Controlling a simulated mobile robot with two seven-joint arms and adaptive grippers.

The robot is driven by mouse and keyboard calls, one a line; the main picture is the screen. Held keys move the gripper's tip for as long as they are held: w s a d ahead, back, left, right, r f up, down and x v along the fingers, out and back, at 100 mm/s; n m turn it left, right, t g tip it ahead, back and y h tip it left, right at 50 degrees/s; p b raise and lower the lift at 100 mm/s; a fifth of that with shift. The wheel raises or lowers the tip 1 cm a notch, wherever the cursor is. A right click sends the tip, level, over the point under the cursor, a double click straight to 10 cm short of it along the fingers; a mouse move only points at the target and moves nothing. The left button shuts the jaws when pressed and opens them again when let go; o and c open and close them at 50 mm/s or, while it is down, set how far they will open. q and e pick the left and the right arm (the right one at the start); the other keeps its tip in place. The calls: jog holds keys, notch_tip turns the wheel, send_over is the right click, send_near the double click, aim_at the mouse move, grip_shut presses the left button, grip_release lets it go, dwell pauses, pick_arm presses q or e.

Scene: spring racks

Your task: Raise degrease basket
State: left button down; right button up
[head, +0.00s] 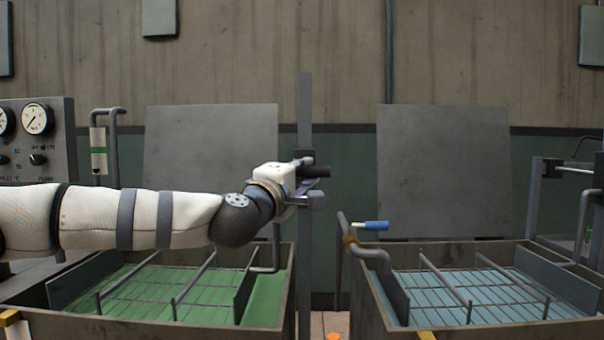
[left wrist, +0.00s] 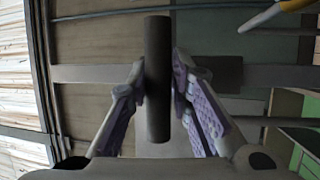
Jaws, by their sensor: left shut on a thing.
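My left gripper (head: 306,186) is at the upright grey post between the two tanks, shut on a black bar handle (head: 316,171). In the left wrist view the dark round handle (left wrist: 158,80) stands between the purple-padded fingers. The handle sits by a dark block on the post (head: 305,110). A wire basket (head: 150,297) is low in the left tank over green liquid. Another wire basket (head: 470,293) is in the right tank over blue liquid. No readable label shows which is the degrease basket. My right gripper is not in view.
Grey lids (head: 212,150) stand upright behind the tanks. A bent pipe with a blue lever (head: 371,225) is at the right tank's left corner. A gauge panel (head: 38,140) is at the far left. My left arm passes above the left tank (head: 285,310).

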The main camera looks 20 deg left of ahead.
pick_arm(q)
jog(key=shift+s+r, duration=0.1)
jog(key=shift+r, duration=0.55)
jog(key=c, duration=1.5)
grip_release()
jog(key=shift+f, duration=0.1)
jog(key=shift+f, duration=0.2)
jog(key=v, duration=1.2)
